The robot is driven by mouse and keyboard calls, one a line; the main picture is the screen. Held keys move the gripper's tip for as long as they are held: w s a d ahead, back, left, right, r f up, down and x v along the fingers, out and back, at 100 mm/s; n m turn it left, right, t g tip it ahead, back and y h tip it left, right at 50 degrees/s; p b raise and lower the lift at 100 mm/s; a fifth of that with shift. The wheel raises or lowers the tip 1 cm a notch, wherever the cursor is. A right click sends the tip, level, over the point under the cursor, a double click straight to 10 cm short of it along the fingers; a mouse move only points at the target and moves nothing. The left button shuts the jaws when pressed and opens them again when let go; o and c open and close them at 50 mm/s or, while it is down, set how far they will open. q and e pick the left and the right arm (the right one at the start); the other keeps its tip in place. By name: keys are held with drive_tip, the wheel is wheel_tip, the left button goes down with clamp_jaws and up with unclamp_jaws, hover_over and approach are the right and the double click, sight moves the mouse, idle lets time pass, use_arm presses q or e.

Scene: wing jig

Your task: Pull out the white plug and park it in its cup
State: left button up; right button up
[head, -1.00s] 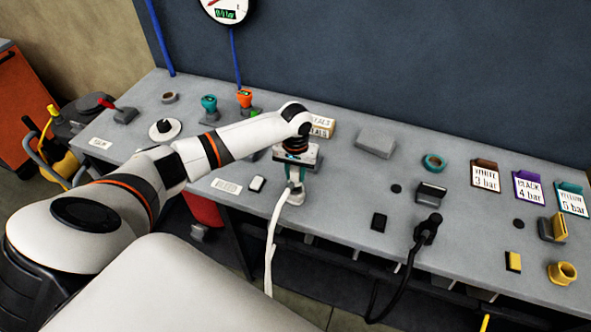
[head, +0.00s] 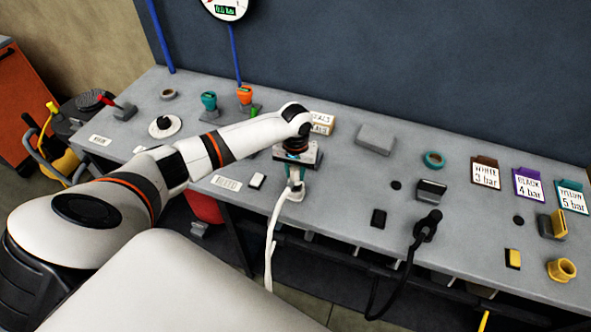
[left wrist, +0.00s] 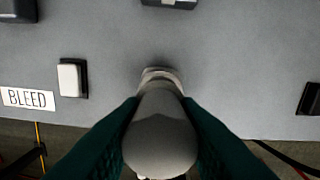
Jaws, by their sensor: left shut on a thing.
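The white plug (left wrist: 160,140) stands at the front edge of the grey bench, with its white hose (head: 274,235) hanging down over the edge. My left gripper (head: 294,178) is above it, fingers pointing down. Its teal fingers are shut on the plug, one on each side in the left wrist view. A pale round fitting (left wrist: 160,73) shows under the plug; I cannot tell whether the plug is still seated in it. The plug's cup cannot be made out for certain. My right gripper is not in view.
A black plug (head: 427,226) with its cable stands to the right on the bench (head: 335,190). A white switch (head: 257,181) and a BLEED label (head: 227,183) lie just left of my gripper. A yellow cup (head: 562,270) and pressure cards (head: 486,174) are far right.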

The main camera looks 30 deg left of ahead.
use_arm(q)
drive_tip(key=shift+f+b, duration=0.35)
drive_tip(key=shift+f, duration=0.8)
drive_tip(key=o, duration=1)
wheel_tip(320, 180, up, 11)
drive_tip(key=b, duration=0.3)
drive_tip(key=shift+f, duration=0.15)
drive_tip(key=shift+r+b, duration=0.3)
drive_tip(key=shift+r, duration=0.4)
